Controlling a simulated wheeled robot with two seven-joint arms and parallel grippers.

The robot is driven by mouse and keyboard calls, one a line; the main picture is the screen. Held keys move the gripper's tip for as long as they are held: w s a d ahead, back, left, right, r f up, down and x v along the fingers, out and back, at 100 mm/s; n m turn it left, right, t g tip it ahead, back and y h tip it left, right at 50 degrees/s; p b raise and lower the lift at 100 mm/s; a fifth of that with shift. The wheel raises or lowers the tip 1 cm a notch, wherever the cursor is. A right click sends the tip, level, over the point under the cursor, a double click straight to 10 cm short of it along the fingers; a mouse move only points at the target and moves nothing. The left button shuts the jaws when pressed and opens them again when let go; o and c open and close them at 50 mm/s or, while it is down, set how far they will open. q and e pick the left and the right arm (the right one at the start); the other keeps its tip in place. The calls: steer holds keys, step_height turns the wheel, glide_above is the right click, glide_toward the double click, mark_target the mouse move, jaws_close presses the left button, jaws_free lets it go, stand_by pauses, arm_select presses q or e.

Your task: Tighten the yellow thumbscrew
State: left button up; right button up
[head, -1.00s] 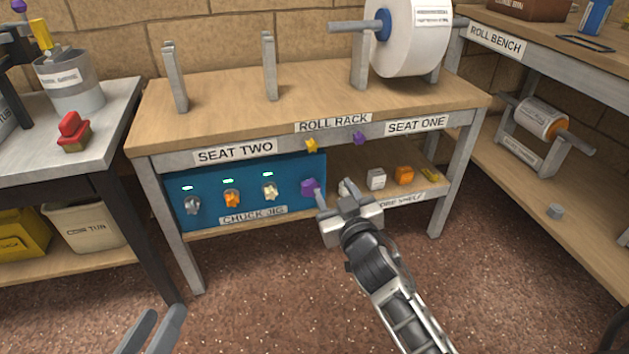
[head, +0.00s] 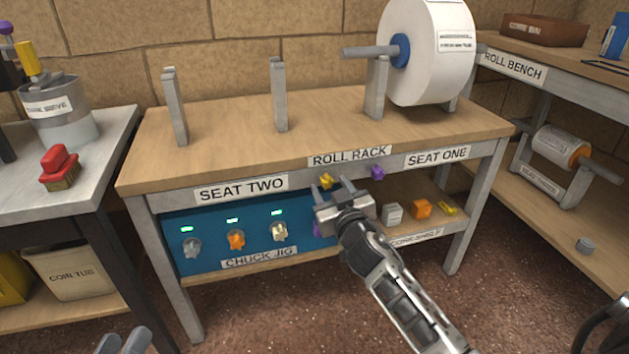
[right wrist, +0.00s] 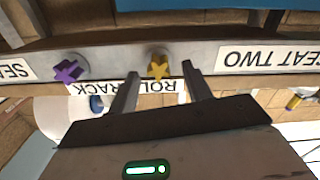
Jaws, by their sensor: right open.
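The yellow thumbscrew (head: 326,181) is a star-shaped knob on the front rail of the roll rack, below the ROLL RACK label. In the right wrist view the yellow thumbscrew (right wrist: 158,67) shows between the lines of my two fingers, near their tips; I cannot tell whether either finger touches it. My right gripper (head: 332,187) is open and empty at the rail. It also shows in the right wrist view (right wrist: 158,82). My left gripper (head: 123,341) is at the bottom left edge, partly cut off, its fingers apart, far from the thumbscrew.
A purple thumbscrew (head: 377,173) is close to the right on the same rail. The blue chuck jig (head: 210,219) with several knobs is below; my right gripper partly hides its purple knob. A white paper roll (head: 428,60) sits above at seat one. Blocks lie on the core shelf (head: 455,225).

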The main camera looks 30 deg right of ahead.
steer(key=shift+w+d, duration=0.15)
steer(key=shift+w, duration=0.5)
arm_select(q)
steer(key=shift+w+a+r, duration=0.1)
steer(key=shift+w+a, duration=0.05)
steer(key=shift+w, duration=0.2)
